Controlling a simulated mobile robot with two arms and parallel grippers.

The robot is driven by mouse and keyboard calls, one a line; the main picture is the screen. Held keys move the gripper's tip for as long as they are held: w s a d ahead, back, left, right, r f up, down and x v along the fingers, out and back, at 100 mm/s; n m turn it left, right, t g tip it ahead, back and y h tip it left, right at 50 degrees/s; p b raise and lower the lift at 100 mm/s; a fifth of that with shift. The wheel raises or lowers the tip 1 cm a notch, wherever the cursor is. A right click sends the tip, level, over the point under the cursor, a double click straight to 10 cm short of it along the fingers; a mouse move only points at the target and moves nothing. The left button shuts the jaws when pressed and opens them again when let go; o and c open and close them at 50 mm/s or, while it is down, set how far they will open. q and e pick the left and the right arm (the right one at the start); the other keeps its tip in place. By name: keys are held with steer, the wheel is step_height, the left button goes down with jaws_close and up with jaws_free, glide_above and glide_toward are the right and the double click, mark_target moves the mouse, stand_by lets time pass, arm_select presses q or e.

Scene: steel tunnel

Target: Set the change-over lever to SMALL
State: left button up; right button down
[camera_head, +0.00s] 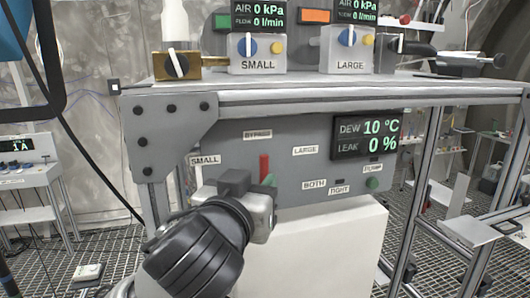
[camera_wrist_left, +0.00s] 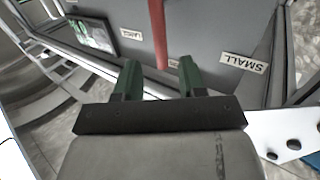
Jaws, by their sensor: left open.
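The red change-over lever (camera_head: 264,166) stands roughly upright on the grey panel (camera_head: 230,140), below the BYPASS label (camera_head: 257,134). The SMALL label (camera_head: 205,160) is to its left and the LARGE label (camera_head: 305,150) to its right. My left gripper (camera_head: 266,186) is open in front of the panel at the lever's lower part, which it partly hides. In the left wrist view, the red lever (camera_wrist_left: 159,35) runs down toward the gap between the green fingers of the left gripper (camera_wrist_left: 160,72); contact cannot be told. My right gripper is not in view.
A steel shelf (camera_head: 330,96) above the panel carries the SMALL meter (camera_head: 258,66) and LARGE meter (camera_head: 350,67). A white box (camera_head: 330,245) stands below.

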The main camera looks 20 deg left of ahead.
mark_target(263, 174)
arm_select(q)
steer(key=w+p, duration=0.1)
steer(key=w, duration=0.4)
steer(key=shift+w+a, duration=0.1)
steer(key=shift+a, duration=0.05)
steer(key=shift+w, duration=0.35)
steer(key=shift+c, duration=0.3)
jaws_close()
